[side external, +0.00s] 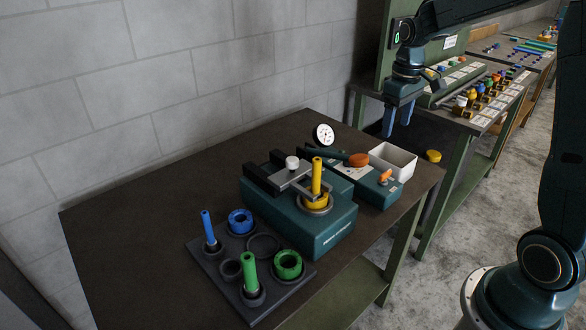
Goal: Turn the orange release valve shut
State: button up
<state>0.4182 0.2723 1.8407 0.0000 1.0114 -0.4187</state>
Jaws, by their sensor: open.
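A teal pump unit (368,190) sits at the right side of the dark table. A small orange valve handle (384,177) stands on its right end. A larger orange round piece (358,160) lies behind it, at the end of a dark green bar; I cannot tell which of the two is the release valve. My gripper (398,119) has blue fingers pointing down. It hangs above and beyond the pump unit, apart from it, open and empty.
A white bin (393,161) stands behind the pump unit, and a dial gauge (323,135) is at the back. A teal press (325,225) holds a yellow part (316,180). A dark tray (235,285) holds blue and green parts. The table's left side is clear.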

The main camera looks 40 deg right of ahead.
aim_at(386, 172)
jog(key=shift+w+d+f, duration=0.2)
jog(key=shift+d+f, duration=0.25)
notch_tip(386, 172, down, 14)
jog(key=shift+r, duration=0.1)
dwell(0.7)
jog(key=shift+c, duration=0.5)
jog(key=c, duration=0.9)
